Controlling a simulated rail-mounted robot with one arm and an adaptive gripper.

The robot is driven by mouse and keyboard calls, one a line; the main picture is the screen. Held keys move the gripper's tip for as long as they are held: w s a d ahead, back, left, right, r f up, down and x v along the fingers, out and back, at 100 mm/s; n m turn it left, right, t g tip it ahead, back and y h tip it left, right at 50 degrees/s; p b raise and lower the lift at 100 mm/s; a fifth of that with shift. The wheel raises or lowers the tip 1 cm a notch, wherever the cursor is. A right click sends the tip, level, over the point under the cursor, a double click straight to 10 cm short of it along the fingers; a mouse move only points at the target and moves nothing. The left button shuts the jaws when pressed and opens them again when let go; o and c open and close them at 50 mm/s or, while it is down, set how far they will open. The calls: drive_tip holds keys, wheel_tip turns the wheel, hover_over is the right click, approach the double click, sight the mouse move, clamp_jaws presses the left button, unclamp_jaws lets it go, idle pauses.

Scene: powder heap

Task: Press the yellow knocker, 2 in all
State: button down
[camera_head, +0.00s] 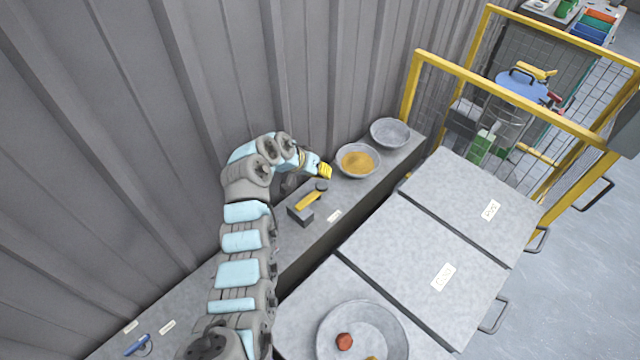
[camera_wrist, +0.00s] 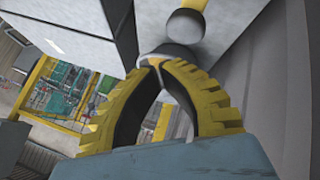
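The yellow knocker (camera_head: 309,201) has a yellow lever on a grey block, with a dark round end at its upper right. It sits on the narrow ledge along the wall. In the wrist view its yellow part (camera_wrist: 192,4) shows at the top edge, with a grey round end just beyond my fingertips. My gripper (camera_head: 327,171) is just above and to the right of the knocker's round end. Its yellow ribbed fingers come together at the tips in the wrist view (camera_wrist: 156,63), with nothing seen held. I cannot tell whether they touch the knocker.
A bowl of yellow powder (camera_head: 357,160) stands close to the right of my gripper. An empty grey bowl (camera_head: 389,133) is behind it. A large dish (camera_head: 323,335) with a red lump is on the front grey top. The corrugated wall (camera_head: 110,130) is close on the left.

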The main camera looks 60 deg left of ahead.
drive_tip(key=shift+d+r+p, duration=0.1)
drive_tip(key=shift+r+p, duration=0.35)
drive_tip(key=shift+r, duration=0.75)
